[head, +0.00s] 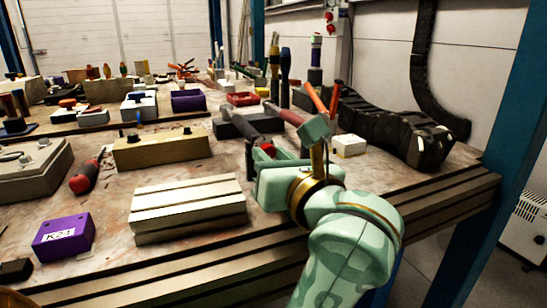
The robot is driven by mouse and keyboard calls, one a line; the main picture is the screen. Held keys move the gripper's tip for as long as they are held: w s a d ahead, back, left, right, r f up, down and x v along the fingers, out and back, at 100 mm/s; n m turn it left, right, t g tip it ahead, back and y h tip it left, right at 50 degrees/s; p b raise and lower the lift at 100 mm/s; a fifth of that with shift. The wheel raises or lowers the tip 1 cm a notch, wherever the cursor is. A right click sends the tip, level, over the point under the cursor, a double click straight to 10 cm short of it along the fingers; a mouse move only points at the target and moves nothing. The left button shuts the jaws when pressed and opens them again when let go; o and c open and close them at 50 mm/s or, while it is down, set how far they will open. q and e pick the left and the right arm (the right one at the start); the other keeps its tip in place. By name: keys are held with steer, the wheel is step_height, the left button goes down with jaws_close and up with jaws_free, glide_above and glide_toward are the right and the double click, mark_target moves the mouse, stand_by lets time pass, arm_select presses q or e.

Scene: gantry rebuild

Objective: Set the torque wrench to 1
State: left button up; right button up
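A small red part shows between or just behind the fingers. The gripper's own body hides much of the fingers, so I cannot tell whether they are closed on the tool. A red-handled tool (284,115) lies just behind. No scale or setting is readable on either tool.
The workbench (110,190) is crowded. A grooved metal block (188,205), a purple K21 box (63,238), a brass-coloured block (160,149) and a red-handled screwdriver (85,178) lie left of the gripper. A white box (348,146) and black cable chain (395,130) are to the right.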

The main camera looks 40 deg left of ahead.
arm_select(q)
steer(key=shift+n, duration=0.4)
arm_select(e)
steer(key=shift+s+d, duration=0.1)
steer(key=shift+s, duration=0.1)
arm_select(q)
steer(key=shift+n, duration=3.9)
steer(key=shift+w+n, duration=0.1)
steer(key=shift+n, duration=0.5)
steer(key=shift+n+b, duration=0.3)
steer(key=shift+n, duration=0.1)
arm_select(e)
steer(key=shift+w+a, duration=0.35)
steer(key=shift+a, duration=0.15)
arm_select(q)
steer(key=shift+n, duration=0.3)
arm_select(e)
steer(key=shift+w+r, duration=0.15)
steer(key=shift+w, duration=0.1)
